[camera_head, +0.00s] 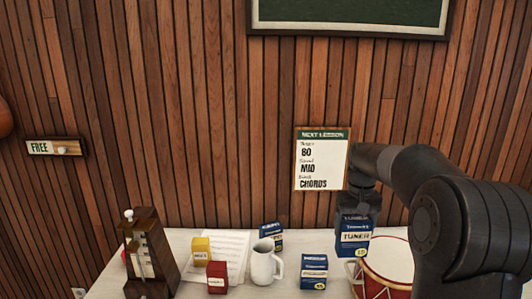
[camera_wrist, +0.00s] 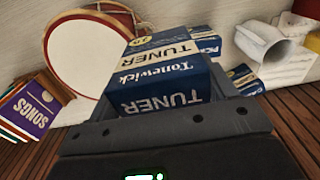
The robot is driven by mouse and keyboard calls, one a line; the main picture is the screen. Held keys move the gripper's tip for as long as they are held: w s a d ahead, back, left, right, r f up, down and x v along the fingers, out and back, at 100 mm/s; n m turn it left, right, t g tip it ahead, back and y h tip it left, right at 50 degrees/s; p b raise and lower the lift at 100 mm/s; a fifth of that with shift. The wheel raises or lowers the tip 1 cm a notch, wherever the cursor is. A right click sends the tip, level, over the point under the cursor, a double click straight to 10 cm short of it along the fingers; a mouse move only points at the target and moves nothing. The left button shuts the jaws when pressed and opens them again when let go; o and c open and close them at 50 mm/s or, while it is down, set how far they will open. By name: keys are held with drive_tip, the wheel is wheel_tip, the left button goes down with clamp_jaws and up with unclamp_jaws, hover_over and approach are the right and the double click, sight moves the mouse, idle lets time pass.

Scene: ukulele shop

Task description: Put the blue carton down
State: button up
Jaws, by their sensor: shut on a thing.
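My gripper (camera_head: 355,212) points down and is shut on a blue carton (camera_head: 353,238) with a white "TUNER" label. The held carton is upright, behind the left part of the red and white drum (camera_head: 388,262). Whether its base touches the table is unclear. In the wrist view the held carton (camera_wrist: 160,78) sits between my fingers (camera_wrist: 158,105). Two similar blue cartons stand on the table: a front one (camera_head: 313,272) and a back one (camera_head: 271,234) partly behind the white pitcher.
The white table (camera_head: 330,241) also holds the pitcher (camera_head: 264,265), red box (camera_head: 217,277), yellow box (camera_head: 201,251), sheet music (camera_head: 229,245) and brown metronome (camera_head: 147,258). The wrist view shows a purple songbook (camera_wrist: 33,106) beside the drum. Bare table lies between the back carton and the held one.

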sight(345, 222)
drive_tip(key=s+a, duration=0.2)
drive_tip(key=shift+s+a, duration=0.1)
drive_tip(key=shift+a, duration=0.25)
drive_tip(key=shift+r, duration=0.1)
idle(0.4)
drive_tip(key=shift+w+a+n, duration=0.35)
drive_tip(key=shift+n, duration=0.25)
drive_tip(key=w+a+f+n, duration=0.3)
drive_tip(key=w+a+n, duration=0.5)
drive_tip(key=a+n, duration=0.65)
drive_tip(key=f, duration=0.6)
drive_tip(key=d+f+n, duration=0.1)
drive_tip(key=f, duration=0.4)
drive_tip(key=d+f+n, duration=0.1)
drive_tip(key=f, duration=0.5)
drive_tip(key=shift+s+d+f, duration=0.15)
drive_tip(key=shift+s+f, duration=0.1)
drive_tip(key=shift+f, duration=0.05)
